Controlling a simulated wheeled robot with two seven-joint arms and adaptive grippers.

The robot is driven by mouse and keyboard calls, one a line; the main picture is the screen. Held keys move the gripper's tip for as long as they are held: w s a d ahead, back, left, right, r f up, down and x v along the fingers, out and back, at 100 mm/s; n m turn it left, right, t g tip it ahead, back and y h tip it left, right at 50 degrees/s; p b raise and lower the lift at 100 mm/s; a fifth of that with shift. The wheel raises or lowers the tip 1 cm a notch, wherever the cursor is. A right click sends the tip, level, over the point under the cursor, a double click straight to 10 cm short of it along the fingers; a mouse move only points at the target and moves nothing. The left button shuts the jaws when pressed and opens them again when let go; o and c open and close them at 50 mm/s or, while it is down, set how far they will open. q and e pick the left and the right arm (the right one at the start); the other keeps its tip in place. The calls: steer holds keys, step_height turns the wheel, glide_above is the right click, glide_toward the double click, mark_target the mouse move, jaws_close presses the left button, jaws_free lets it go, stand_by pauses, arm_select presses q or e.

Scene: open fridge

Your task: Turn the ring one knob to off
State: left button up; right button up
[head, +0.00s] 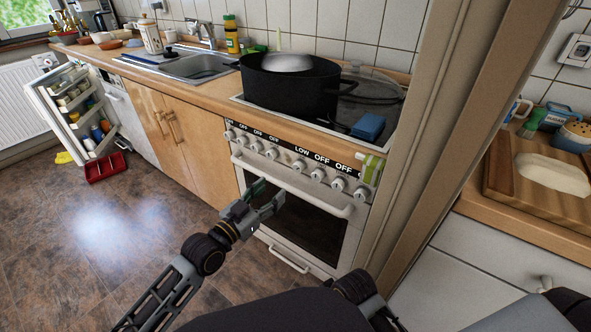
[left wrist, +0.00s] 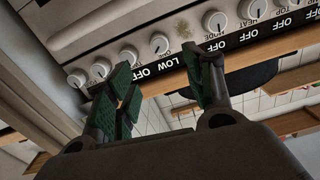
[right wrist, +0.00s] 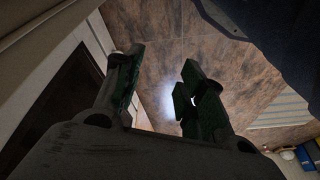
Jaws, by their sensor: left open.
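The oven's control panel carries a row of round white knobs under a black display strip. The ring one knob, taken to be the one under the LOW label, is in the middle of the row (head: 298,167); it also shows upside down in the left wrist view (left wrist: 159,43). Its neighbours read OFF. My left gripper (head: 262,200) is open and empty in front of the oven door, below and left of this knob, apart from it. The left wrist view shows its spread green-padded fingers (left wrist: 165,85). My right gripper (right wrist: 160,90) is open and empty above the floor.
The oven handle (head: 290,187) runs across the door below the knobs. A large black pot (head: 290,85) with a grey lid stands on the hob. A wooden post (head: 430,110) rises right of the oven. The fridge door (head: 72,110) stands open far left; a red crate (head: 105,167) lies near it.

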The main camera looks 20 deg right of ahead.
mark_target(296, 169)
arm_select(q)
steer(key=shift+b+x, duration=0.9)
steer(key=shift+x, duration=3.35)
steer(key=shift+b+x, duration=0.3)
steer(key=shift+x, duration=1.85)
steer(key=shift+w+d, duration=0.1)
arm_select(e)
steer(key=shift+w+a+t+y, duration=0.1)
steer(key=shift+a+t+y, duration=0.25)
steer(key=shift+a, duration=0.25)
arm_select(q)
steer(key=shift+c, duration=0.3)
arm_select(e)
steer(key=shift+a+r, duration=0.1)
steer(key=shift+r, duration=0.05)
arm_select(q)
steer(key=c, duration=1)
